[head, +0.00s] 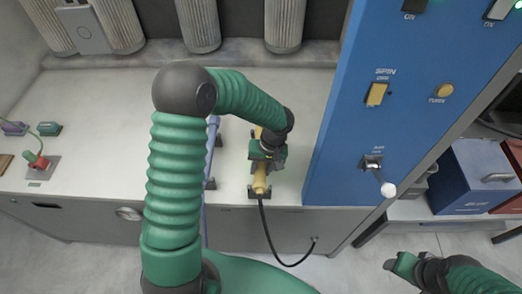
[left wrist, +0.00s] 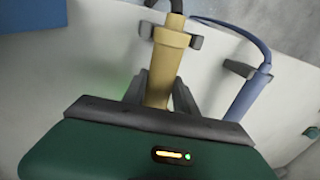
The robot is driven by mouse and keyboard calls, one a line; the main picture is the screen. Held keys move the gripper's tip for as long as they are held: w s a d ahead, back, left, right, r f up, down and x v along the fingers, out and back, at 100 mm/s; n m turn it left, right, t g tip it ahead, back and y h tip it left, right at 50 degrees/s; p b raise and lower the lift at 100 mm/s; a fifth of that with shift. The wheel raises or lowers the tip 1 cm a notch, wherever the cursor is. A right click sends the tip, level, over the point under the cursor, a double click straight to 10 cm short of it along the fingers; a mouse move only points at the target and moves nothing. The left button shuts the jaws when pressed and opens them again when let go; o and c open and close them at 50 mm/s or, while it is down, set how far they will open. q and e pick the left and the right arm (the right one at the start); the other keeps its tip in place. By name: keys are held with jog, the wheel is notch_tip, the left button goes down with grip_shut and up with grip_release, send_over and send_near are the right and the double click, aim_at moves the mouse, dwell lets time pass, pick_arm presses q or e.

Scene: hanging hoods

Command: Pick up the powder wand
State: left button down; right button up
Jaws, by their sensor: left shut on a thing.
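The powder wand (head: 260,179) is a yellow stick with a black hose at its near end. It lies in dark holders on the light counter, just left of the blue cabinet. My left gripper (head: 266,158) is over its middle and shut on it. In the left wrist view the yellow wand (left wrist: 165,68) runs between the two dark fingers (left wrist: 157,95), its upper end still at a dark holder. The part under the gripper is hidden. My right gripper (head: 404,266) is at the lower right, away from the wand; its fingers do not show clearly.
A lavender wand (head: 212,140) lies left of the yellow one, partly behind my left arm; it also shows in the left wrist view (left wrist: 247,95). The blue cabinet (head: 400,120) with switches and a lever rises close on the right. The counter (head: 110,100) is mostly clear on the left.

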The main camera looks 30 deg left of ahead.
pick_arm(q)
notch_tip(320, 180, up, 11)
jog(key=shift+f+p, duration=0.2)
jog(key=shift+p, duration=0.4)
notch_tip(320, 180, up, 4)
jog(key=p, duration=0.4)
jog(key=shift+w+r, duration=0.1)
jog(key=shift+r, duration=0.05)
